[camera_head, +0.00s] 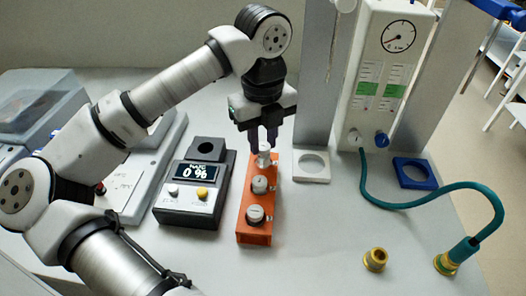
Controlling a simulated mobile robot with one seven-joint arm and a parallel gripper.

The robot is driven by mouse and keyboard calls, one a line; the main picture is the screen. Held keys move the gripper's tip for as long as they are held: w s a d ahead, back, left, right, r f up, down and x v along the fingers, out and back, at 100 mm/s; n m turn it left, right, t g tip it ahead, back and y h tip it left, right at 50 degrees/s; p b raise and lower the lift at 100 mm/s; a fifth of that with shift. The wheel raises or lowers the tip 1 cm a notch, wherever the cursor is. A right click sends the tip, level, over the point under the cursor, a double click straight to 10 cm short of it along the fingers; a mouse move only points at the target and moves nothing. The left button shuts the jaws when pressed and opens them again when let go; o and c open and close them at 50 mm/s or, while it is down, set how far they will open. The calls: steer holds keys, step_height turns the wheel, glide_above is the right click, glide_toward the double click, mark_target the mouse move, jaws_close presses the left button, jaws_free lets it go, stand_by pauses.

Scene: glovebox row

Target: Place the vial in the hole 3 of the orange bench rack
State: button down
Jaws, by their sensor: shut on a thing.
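The orange bench rack (254,238) stands on the bench in the middle of the head view, running away from me. My gripper (264,143) points down at the rack's far end, with its dark purple fingers shut on a small pale vial (264,158). The vial is upright at the far end position; I cannot tell whether its bottom is inside the hole or just above it. Two grey-capped items sit in the rack, one in the middle (260,184) and one at the near end (255,214). The hole numbers are not readable.
A dark device with a "0 %" display (195,187) stands close left of the rack. A white ring holder (312,166) and a blue one (414,173) are to the right. A green hose (430,196) and a brass fitting (375,259) lie further right.

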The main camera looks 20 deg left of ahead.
mark_target(263, 145)
steer(key=shift+f, duration=1.2)
steer(key=shift+b, duration=0.3)
steer(key=shift+f, duration=0.2)
steer(key=c, duration=1.2)
jaws_free()
steer(key=shift+r, duration=0.4)
step_height(263, 145, up, 12)
steer(key=shift+f+b, duration=0.15)
steer(key=shift+b, duration=0.15)
